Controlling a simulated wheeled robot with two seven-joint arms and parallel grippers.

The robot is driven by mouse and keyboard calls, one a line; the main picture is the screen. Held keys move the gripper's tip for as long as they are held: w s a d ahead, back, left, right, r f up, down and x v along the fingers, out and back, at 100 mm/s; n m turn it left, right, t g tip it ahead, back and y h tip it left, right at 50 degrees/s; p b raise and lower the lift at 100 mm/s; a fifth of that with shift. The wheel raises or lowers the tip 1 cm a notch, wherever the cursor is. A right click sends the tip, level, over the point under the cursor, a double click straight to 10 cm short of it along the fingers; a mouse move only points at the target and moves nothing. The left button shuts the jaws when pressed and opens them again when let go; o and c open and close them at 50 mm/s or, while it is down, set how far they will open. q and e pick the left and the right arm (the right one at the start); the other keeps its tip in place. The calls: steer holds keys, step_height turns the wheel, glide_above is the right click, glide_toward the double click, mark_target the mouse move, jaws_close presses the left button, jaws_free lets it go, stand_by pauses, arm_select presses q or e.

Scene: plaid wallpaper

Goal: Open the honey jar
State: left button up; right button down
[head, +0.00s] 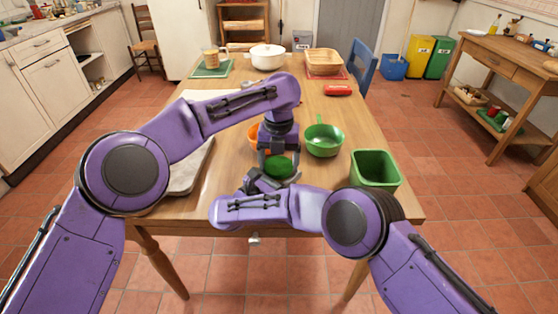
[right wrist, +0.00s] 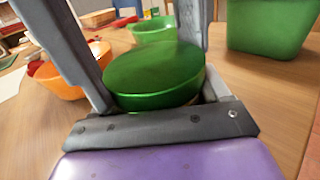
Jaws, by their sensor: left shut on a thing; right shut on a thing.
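The honey jar shows as its round glossy green lid (head: 278,166) near the front of the table, also in the right wrist view (right wrist: 153,75). The jar's body is hidden below it. My left gripper (head: 279,158) reaches straight down from above and is shut on the lid, with a finger on either side. My right gripper (head: 268,181) comes in low from the front and is shut on the jar beneath the lid. Its exact contact is hidden. The jar looks upright, and I see no gap between lid and jar.
An orange bowl (right wrist: 62,78) stands close behind at the left, and a green bowl (head: 322,146) behind at the right. A square green container (head: 375,168) stands at the front right. A red object (head: 338,90), a basket (head: 323,62) and a white pot (head: 267,58) are farther back.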

arm_select(q)
steer(key=o, duration=1)
steer(key=shift+o, duration=0.2)
step_height(320, 180, up, 4)
steer(key=shift+r, duration=0.2)
steer(key=shift+s+d+r+m+h, duration=0.2)
steer(key=shift+d+r+m+h, duration=0.2)
steer(key=shift+d+r+m, duration=0.4)
steer(key=shift+w+a+r+m+y, duration=0.15)
steer(key=shift+a+r+m, duration=0.15)
steer(key=shift+r+m, duration=0.15)
steer(key=shift+w+a+r+m+y, duration=0.1)
steer(key=shift+a+r+m+y, duration=0.05)
steer(key=shift+a+r+m, duration=0.3)
step_height(320, 180, down, 8)
steer(key=shift+r, duration=0.1)
steer(key=c, duration=1.1)
steer(key=shift+o, duration=0.2)
steer(key=n, duration=0.3)
steer(key=o, duration=1.1)
steer(key=shift+c, duration=0.2)
